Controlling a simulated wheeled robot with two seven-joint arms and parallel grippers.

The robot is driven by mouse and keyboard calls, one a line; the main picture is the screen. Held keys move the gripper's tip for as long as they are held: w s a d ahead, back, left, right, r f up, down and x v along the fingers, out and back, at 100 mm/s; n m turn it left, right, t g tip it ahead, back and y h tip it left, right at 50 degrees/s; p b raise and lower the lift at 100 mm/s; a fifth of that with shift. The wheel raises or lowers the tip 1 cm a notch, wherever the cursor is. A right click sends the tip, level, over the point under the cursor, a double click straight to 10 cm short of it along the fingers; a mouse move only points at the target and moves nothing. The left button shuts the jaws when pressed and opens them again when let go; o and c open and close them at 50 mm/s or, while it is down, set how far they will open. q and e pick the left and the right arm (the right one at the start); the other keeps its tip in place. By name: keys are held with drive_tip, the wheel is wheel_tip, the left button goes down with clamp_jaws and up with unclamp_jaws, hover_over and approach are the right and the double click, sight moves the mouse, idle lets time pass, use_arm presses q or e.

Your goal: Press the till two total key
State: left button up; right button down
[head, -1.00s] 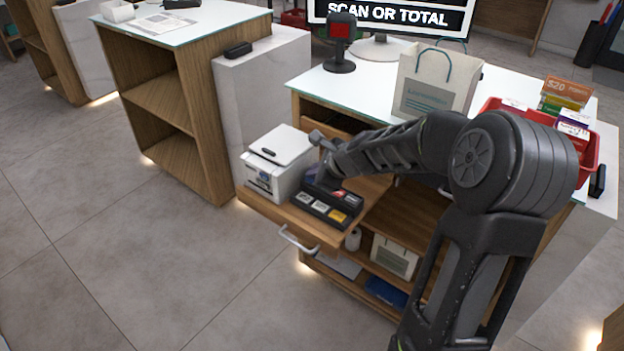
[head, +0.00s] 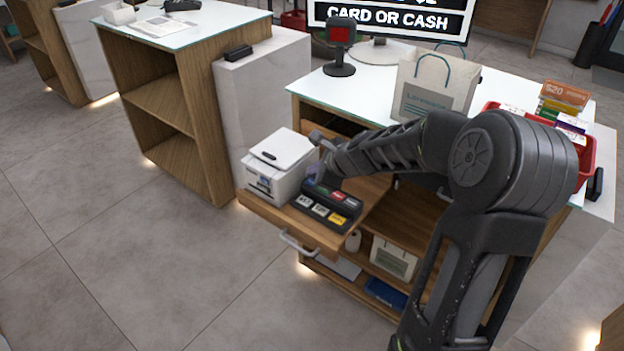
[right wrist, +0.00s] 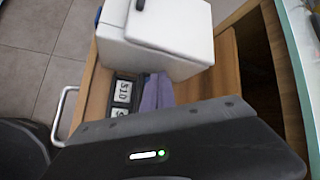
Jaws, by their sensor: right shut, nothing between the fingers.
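The till keypad (head: 325,212) is a dark block with white, red and yellow keys. It sits on the pulled-out wooden drawer shelf, to the right of the white printer (head: 277,165). A yellow key (head: 338,220) is at its near right corner; the key labels are too small to read surely in the head view. In the right wrist view a white key (right wrist: 123,91) reads "$10"; the rest is largely hidden by my wrist. My right gripper (head: 326,178) is shut and empty, at the keypad's far side; I cannot tell whether it touches. My left gripper is not in view.
The till screen (head: 400,19) reads "CARD OR CASH". A paper bag (head: 425,95), a scanner (head: 339,45) and a red basket (head: 590,160) stand on the counter. The printer is close beside my gripper. The floor in front of the drawer is clear.

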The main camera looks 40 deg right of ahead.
wheel_tip(320, 180, up, 5)
drive_tip(key=p, duration=0.5)
idle(1.0)
